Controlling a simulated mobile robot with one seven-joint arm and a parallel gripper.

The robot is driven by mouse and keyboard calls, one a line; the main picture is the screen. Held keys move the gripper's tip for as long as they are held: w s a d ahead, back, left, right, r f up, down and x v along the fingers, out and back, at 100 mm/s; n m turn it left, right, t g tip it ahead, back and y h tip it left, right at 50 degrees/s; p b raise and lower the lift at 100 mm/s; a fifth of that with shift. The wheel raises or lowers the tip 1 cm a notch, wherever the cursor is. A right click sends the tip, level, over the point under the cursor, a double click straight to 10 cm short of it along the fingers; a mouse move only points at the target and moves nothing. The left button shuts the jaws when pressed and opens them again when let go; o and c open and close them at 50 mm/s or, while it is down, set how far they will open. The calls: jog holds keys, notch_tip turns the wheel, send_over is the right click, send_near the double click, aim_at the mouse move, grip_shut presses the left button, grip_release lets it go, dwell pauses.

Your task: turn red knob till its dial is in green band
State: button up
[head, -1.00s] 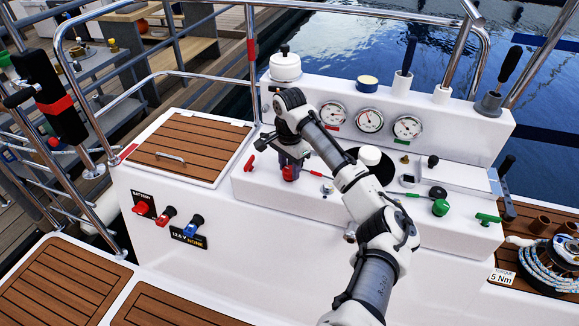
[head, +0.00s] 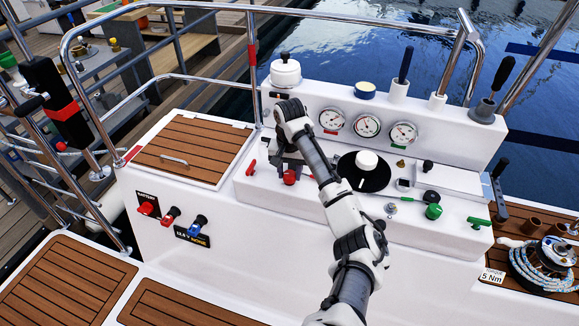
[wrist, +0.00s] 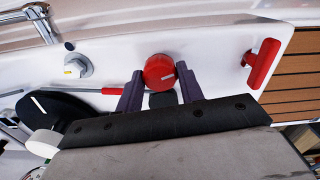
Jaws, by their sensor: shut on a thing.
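The red knob (head: 289,177) stands on the white console ledge; it also shows in the wrist view (wrist: 159,68), with a light mark line on its top. My gripper (wrist: 159,74) has one purple finger on each side of the knob and is shut on it. In the head view my gripper (head: 287,173) is bent down at the knob and partly hidden by my wrist. The left dial (head: 332,118), with a red tag below it, is on the raised panel behind. Its needle and green band are too small to read.
Two more dials stand to the right, a middle one (head: 367,124) and one with a green tag (head: 403,134). A red T-handle (wrist: 263,63) is close beside the knob. A black disc with a white knob (head: 367,161) and a green knob (head: 433,211) lie right.

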aim_at(289, 173)
jog(key=n+p, duration=0.2)
jog(key=n, duration=0.4)
jog(key=shift+r+p, duration=0.1)
jog(key=shift+p, duration=0.3)
jog(key=n+p, duration=0.1)
jog(key=n, duration=0.4)
jog(key=shift+n, duration=0.4)
jog(key=o, duration=1)
notch_tip(289, 173, up, 14)
jog(key=p, duration=0.3)
